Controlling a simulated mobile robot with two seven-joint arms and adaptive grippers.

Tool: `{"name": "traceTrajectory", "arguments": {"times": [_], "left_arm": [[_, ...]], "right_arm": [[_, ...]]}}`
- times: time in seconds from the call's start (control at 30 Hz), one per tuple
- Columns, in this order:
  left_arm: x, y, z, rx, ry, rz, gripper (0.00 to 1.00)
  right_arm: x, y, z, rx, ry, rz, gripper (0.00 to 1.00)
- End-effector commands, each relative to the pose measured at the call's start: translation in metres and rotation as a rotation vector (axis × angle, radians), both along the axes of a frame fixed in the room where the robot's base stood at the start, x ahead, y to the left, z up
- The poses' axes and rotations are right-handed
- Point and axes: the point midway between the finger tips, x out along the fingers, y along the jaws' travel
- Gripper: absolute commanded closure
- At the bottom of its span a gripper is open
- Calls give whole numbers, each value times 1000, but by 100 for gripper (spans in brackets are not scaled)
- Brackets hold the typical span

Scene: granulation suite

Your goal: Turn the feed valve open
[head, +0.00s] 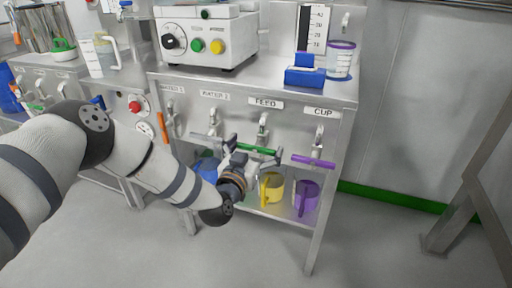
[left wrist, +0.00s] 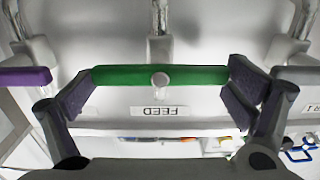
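The feed valve's green bar handle (head: 257,150) lies crosswise below its tap, under the FEED label (head: 265,102). My left gripper (head: 251,154) is at this handle, with its fingers spread wide. In the left wrist view the green handle (left wrist: 160,76) spans the gap between the fingertips (left wrist: 160,90), one finger at each end. The fingers look very close to the ends; whether they touch is unclear. The FEED label (left wrist: 160,111) appears upside down there. My right gripper is not in view.
A purple cup valve handle (head: 313,162) is close on the right, and a grey handle (head: 206,138) on the left. Yellow (head: 271,188) and purple (head: 306,197) jugs stand on the shelf below. A control box (head: 205,42) is on the bench top.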

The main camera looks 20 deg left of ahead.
Motion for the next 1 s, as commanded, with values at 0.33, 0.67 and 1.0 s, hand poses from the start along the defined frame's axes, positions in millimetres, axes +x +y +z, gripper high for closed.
{"name": "traceTrajectory", "arguments": {"times": [0.33, 0.67, 1.0], "left_arm": [[0, 0, 0, -9, 1, 0, 37], [0, 2, -1, -171, 7, 1, 37], [-1, 4, -2, -486, 18, 1, 37]], "right_arm": [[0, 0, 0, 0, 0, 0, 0], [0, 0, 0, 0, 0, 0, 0], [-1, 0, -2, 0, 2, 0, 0]]}}
